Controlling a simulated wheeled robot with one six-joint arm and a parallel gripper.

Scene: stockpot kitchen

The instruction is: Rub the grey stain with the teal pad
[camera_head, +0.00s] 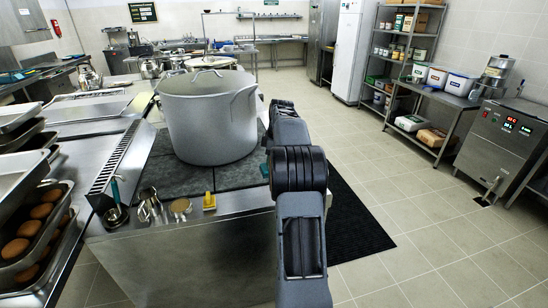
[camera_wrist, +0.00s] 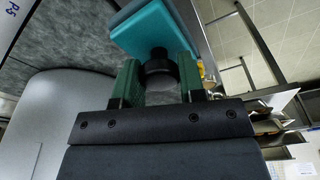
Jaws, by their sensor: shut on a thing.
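The teal pad (camera_wrist: 152,30) shows in the wrist view as a thick block with a dark handle. My gripper (camera_wrist: 160,68) has its two green fingers closed on that handle, with the pad beyond the fingertips. In the head view my arm hides most of the gripper; only a small teal edge of the pad (camera_head: 264,170) shows beside it, right of the pot. I cannot tell whether the pad touches a surface. I cannot make out the grey stain in either view; the dark grey cooktop (camera_head: 185,180) is mottled and partly covered by the pot.
A large grey stockpot (camera_head: 208,115) stands on the cooktop close to my arm; its wall fills the wrist view's left side (camera_wrist: 65,110). Ladles, utensils and a yellow object (camera_head: 209,201) lie along the steel front edge. Trays of buns (camera_head: 40,210) stand left.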

